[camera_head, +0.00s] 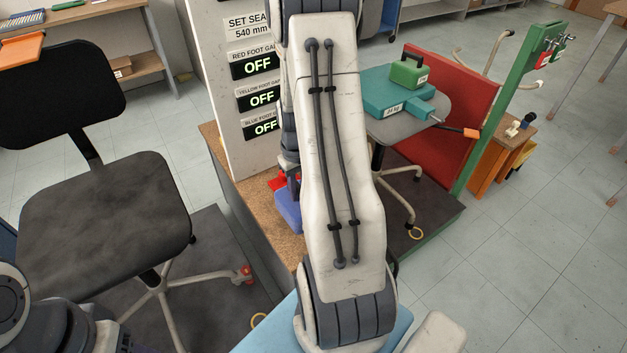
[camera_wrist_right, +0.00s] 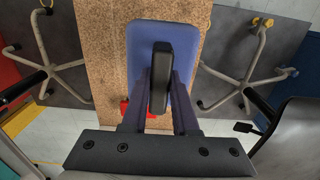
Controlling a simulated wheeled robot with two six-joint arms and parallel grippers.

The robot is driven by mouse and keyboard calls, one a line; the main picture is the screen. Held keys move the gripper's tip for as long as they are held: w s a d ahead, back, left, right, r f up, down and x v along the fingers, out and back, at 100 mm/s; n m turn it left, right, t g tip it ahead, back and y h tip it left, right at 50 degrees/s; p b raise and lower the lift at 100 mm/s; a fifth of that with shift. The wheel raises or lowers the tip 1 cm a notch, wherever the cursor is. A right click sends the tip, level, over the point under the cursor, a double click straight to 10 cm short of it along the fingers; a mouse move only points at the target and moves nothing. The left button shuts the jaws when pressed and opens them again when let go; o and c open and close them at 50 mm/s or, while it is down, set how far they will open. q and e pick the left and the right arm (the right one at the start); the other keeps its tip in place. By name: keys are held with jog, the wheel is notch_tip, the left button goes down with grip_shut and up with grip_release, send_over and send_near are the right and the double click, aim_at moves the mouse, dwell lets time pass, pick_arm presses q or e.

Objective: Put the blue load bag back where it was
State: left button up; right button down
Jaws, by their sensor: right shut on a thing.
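The blue load bag (camera_head: 287,211) shows in the head view just left of my right forearm, partly hidden by it, over the brown speckled board. In the right wrist view the blue bag (camera_wrist_right: 194,42) lies below the fingers, its dark handle between them. My right gripper (camera_wrist_right: 160,80) is shut on this handle. I cannot tell whether the bag rests on the board or hangs just above it. In the head view my arm hides most of the right gripper.
The brown board (camera_head: 246,195) carries a white panel (camera_head: 217,90) with displays reading OFF. A small red thing (camera_head: 277,182) is close beside the bag. A black chair (camera_head: 105,220) stands left; a grey seat (camera_head: 428,118) with a teal box (camera_head: 395,100) stands right.

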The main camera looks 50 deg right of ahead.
aim_at(288, 202)
jog(key=a+f, duration=0.1)
jog(key=w+a, duration=0.1)
jog(key=a, duration=0.1)
jog(key=shift+w+f, duration=0.2)
jog(key=shift+f, duration=0.15)
jog(key=shift+f+b, duration=0.85)
jog(key=shift+f, duration=1.15)
jog(key=shift+f, duration=0.1)
jog(key=c, duration=0.7)
grip_release()
jog(key=shift+s+f, duration=0.1)
